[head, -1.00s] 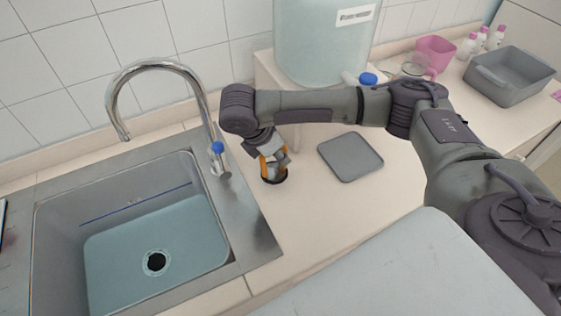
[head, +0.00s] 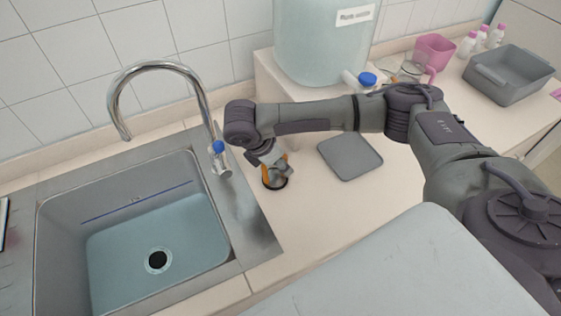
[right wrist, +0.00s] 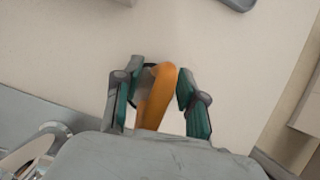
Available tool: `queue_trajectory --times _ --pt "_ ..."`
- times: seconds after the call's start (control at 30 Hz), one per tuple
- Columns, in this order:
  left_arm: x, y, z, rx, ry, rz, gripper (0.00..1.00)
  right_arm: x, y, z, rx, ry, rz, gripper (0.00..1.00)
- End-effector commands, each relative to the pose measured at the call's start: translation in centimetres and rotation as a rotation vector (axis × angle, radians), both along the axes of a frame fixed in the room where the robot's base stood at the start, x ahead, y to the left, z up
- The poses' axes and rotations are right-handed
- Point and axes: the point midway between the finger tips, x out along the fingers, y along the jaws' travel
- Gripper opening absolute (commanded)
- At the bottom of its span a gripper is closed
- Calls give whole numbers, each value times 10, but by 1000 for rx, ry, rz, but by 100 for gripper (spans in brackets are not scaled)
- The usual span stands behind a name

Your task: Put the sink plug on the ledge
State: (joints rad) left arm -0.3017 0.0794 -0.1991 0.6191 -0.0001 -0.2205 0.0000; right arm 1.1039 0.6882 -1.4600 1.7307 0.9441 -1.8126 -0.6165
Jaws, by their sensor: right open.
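The sink plug, a dark round disc (head: 276,187) with an orange strap-like handle, lies on the pale counter ledge (head: 310,205) just right of the sink. My right gripper (head: 273,171) is down at the plug. In the right wrist view its fingers (right wrist: 158,88) stand open on either side of the orange handle (right wrist: 155,98), with a gap visible at least on the right. Much of the disc is hidden by the gripper and the handle. My left gripper is not in view.
The sink (head: 215,262) has a tall faucet (head: 203,100) and an open dark drain (head: 158,260). A grey flat square (head: 350,156) lies right of the plug. A large clear container (head: 322,50) stands behind. A grey bin (head: 510,88) and pink jug (head: 436,49) are farther right.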

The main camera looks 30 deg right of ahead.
Motion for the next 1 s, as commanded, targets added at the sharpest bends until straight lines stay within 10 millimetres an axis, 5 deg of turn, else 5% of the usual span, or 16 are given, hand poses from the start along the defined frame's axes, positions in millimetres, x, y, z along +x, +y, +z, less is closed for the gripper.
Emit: queue_trajectory --times 0.27,0.6,1.0 --pt "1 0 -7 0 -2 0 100 0 11 21 2 -4 3 41" --pt "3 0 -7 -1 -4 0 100 0 40 91 -1 -5 3 41" --pt "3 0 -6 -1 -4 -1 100 -2 51 111 0 0 -1 41"
